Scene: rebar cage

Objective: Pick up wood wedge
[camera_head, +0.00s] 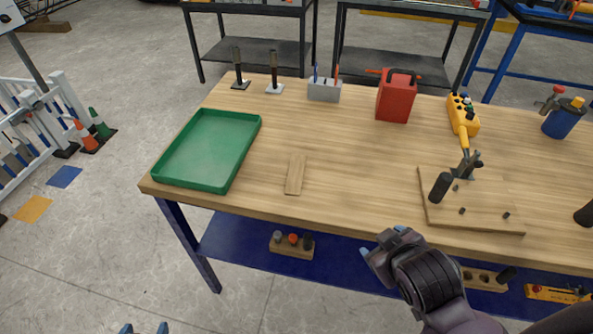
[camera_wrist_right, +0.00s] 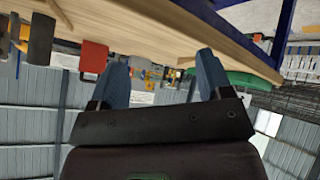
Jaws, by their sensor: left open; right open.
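The wood wedge (camera_head: 295,174) is a flat, light-brown piece lying on the wooden table, right of the green tray, near the front edge. My right gripper (camera_head: 381,247) is in front of the table edge, to the right of and nearer than the wedge, and apart from it. In the right wrist view its two blue fingers (camera_wrist_right: 162,78) are spread with nothing between them. My left gripper (camera_head: 145,328) shows only as two separated blue fingertips at the bottom edge, far from the wedge; the rest is out of frame.
The green tray (camera_head: 191,181) sits at the table's left. A wooden board (camera_head: 490,210) with black parts lies at the right. A red box (camera_head: 396,100), grey holder (camera_head: 324,92) and yellow control box (camera_head: 463,112) stand at the back. Bare tabletop surrounds the wedge.

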